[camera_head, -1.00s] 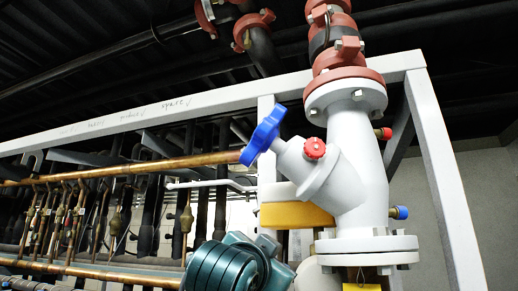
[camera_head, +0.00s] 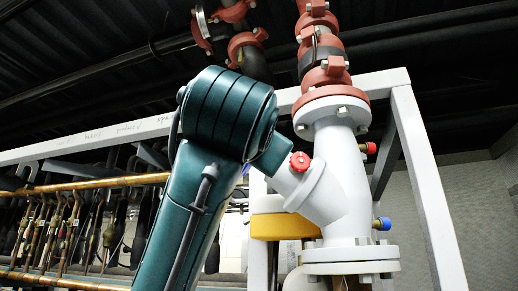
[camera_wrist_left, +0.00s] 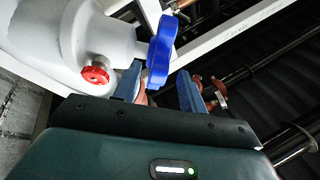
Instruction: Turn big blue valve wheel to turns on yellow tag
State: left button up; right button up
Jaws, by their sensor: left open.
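The big blue valve wheel (camera_wrist_left: 162,50) sits on the angled stem of a large white valve (camera_head: 342,185). In the head view my left arm hides the wheel. In the left wrist view my left gripper (camera_wrist_left: 160,73) is open, its two fingers pointing toward the wheel. The wheel's near edge shows between the fingertips, closer to the left finger; I cannot tell whether they touch. The white valve body also shows in the wrist view (camera_wrist_left: 60,35). No yellow tag with readable writing is in view. My right gripper is not in view.
A red cap (camera_head: 300,161) juts from the valve close to the stem. A yellow block (camera_head: 283,226) is behind the valve. A white frame beam (camera_head: 90,142) and post (camera_head: 425,180) surround it. Copper pipes (camera_head: 100,185) run at the left.

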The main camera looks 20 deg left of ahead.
pick_arm(q)
jog(key=p+x, duration=0.2)
jog(key=x, duration=0.4)
jog(key=shift+w+r, duration=0.1)
jog(key=shift+w, duration=0.3)
grip_shut()
